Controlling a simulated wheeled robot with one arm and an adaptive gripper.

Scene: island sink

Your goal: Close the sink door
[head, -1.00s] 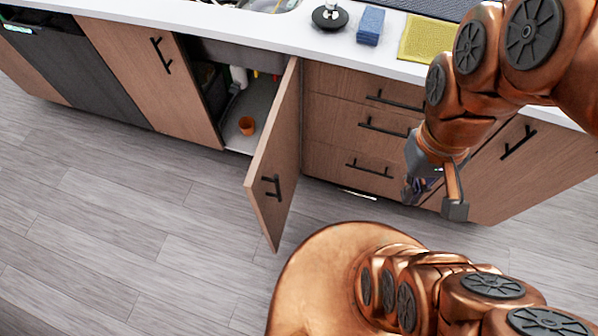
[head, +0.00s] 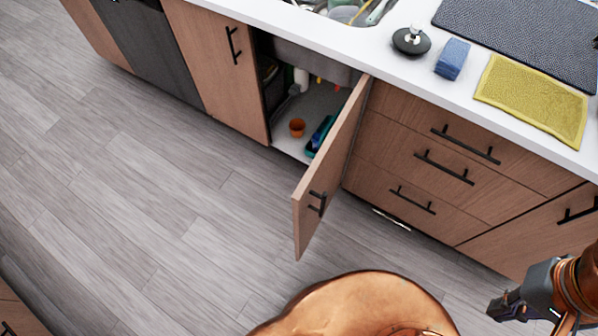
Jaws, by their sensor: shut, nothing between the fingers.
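The sink door (head: 334,165) is a wooden cabinet door hinged on its right side. It stands open, swung out from the cabinet front, with a black handle (head: 317,203) near its free edge. The sink cabinet's inside shows to its left, with an orange cup (head: 297,127) and a blue item (head: 320,134) on the cabinet floor. My gripper (head: 504,309) is at the lower right, well apart from the door, to its right and in front of the drawers. It is shut and holds nothing.
A closed left door (head: 218,62) and a dark dishwasher front (head: 148,47) are left of the opening. Closed drawers (head: 445,158) with protruding black handles are right of the door. The grey floor (head: 150,190) left of the door is clear.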

